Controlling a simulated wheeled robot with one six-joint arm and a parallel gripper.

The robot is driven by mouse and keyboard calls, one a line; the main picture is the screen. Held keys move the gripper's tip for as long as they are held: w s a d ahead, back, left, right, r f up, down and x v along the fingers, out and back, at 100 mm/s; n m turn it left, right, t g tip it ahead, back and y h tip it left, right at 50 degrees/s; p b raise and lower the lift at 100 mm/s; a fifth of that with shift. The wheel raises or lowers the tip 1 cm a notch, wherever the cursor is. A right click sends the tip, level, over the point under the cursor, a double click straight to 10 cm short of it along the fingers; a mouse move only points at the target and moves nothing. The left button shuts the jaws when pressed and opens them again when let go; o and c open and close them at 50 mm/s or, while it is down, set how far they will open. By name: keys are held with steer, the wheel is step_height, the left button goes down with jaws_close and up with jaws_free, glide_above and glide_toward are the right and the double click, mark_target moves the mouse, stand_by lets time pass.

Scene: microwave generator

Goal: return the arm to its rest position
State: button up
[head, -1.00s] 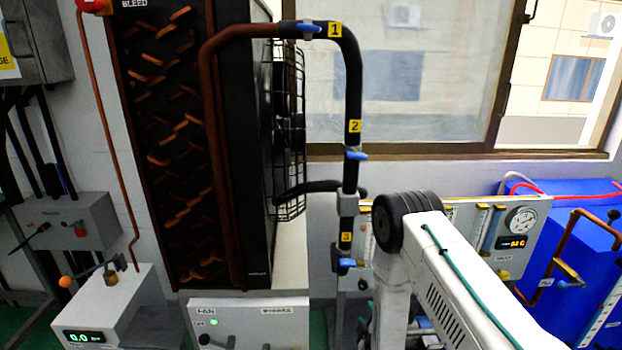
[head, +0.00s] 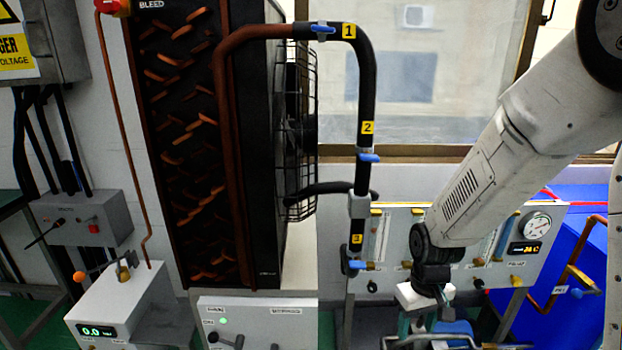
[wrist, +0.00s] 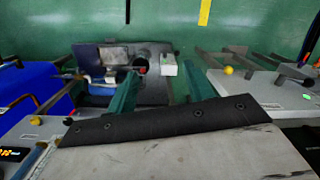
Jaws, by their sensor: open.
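My arm (head: 478,187) comes in from the upper right in the head view and slopes down to a dark joint above the work area at lower right. In the wrist view my gripper (wrist: 160,90) shows two green fingers, spread apart with nothing held between them. In the head view the gripper end is low in the picture and cluttered by things around it, so its fingers are hard to make out.
A gauge panel (head: 390,240) stands behind the arm, with a blue tank (head: 560,245) at right. A black pipe with numbered blue valves (head: 368,130) rises left of the arm beside a caged fan (head: 298,130). A control box (head: 120,310) stands lower left.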

steer(key=s+d+r+m+t, duration=0.1)
steer(key=s+d+r, duration=0.1)
steer(key=s+r, duration=0.8)
steer(key=s+d+r+m+t, duration=0.1)
steer(key=s+d+r+m, duration=0.1)
steer(key=s+r, duration=0.8)
step_height(320, 180, up, 4)
steer(key=shift+r, duration=0.1)
stand_by(0.6)
